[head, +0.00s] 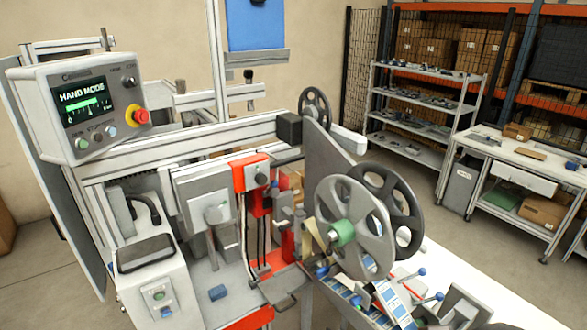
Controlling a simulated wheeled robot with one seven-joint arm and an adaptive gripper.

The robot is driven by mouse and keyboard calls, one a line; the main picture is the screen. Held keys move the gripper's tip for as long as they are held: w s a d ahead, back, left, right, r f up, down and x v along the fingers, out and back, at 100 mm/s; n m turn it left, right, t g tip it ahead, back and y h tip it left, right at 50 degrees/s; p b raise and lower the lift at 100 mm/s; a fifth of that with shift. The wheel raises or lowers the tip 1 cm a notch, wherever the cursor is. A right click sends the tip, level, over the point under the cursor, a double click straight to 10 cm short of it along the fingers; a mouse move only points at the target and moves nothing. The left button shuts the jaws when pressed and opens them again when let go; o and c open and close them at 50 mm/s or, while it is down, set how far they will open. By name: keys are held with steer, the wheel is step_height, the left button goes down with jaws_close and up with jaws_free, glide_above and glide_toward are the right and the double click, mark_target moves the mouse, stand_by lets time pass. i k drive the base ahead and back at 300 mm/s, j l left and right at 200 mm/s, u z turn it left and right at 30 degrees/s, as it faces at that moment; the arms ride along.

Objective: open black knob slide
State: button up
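A machine with a grey and red head stands in the middle of the head view. A small black knob (262,179) shows on the front of its grey and red block (248,170). Another small dark knob (249,76) sits higher up on the frame, below a blue panel. I cannot tell for certain which of these belongs to the black knob slide, or whether a slide is open or shut. My gripper is not in view.
A control box (80,105) with a screen and red button juts out at the left. Large tape reels (355,225) stand right of the machine head. Blue-ended levers (422,272) are at lower right. Shelves (425,105) and a workbench (515,175) stand behind, with clear floor before them.

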mark_target(295, 218)
steer(key=i+j, duration=0.25)
steer(key=j, duration=0.2)
steer(key=i+j, duration=0.25)
steer(key=j, duration=0.15)
steer(key=i+j, duration=0.25)
steer(key=j, duration=0.2)
steer(key=l+z, duration=0.05)
